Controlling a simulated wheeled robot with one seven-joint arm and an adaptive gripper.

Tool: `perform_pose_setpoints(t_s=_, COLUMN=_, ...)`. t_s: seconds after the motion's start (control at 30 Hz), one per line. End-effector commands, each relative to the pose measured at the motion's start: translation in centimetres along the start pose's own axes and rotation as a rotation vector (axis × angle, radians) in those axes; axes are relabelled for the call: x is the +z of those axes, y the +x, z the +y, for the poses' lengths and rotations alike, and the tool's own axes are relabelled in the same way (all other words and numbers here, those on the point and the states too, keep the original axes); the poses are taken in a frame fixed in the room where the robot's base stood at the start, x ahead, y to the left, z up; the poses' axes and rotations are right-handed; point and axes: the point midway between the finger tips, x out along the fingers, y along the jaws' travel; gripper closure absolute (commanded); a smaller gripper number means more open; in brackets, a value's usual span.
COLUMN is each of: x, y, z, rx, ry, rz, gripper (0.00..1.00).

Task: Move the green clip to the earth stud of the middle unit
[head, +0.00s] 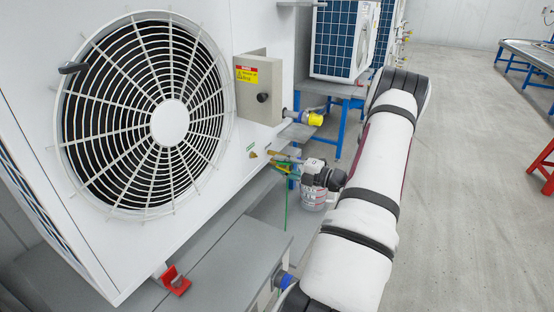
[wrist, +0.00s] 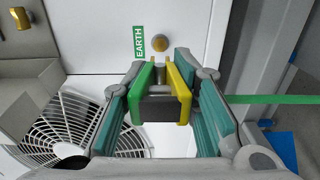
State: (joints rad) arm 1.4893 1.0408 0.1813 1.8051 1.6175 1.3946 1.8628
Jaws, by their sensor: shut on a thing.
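The green clip (wrist: 145,90), green on one side and yellow on the other, sits between the two teal-padded fingers of my gripper (wrist: 162,112). My gripper is shut on it. In the wrist view, the brass earth stud (wrist: 160,43) stands on the white panel just beyond the clip's tip, beside a green EARTH label (wrist: 139,42). The clip looks apart from the stud, roughly in line with it. In the head view, the stud (head: 253,155) is on the near unit's side and my gripper (head: 284,164) is just right of it. A green cable (head: 286,207) hangs below the clip.
The near white unit (head: 215,30) has a large fan grille (head: 168,123). A grey box (head: 258,92) with a warning label and a yellow-ended connector (head: 316,119) juts out above my gripper. Another unit (head: 340,45) stands behind on a blue-legged stand. The floor at right is open.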

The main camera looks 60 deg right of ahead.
Motion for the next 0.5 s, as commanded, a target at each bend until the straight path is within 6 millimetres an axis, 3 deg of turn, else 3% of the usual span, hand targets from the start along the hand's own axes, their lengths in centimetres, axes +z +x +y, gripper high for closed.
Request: perform_pose_setpoints(t_s=0.5, x=-0.01, y=0.43, z=-0.04, rx=0.000, ry=-0.001, rz=0.001, gripper=1.00)
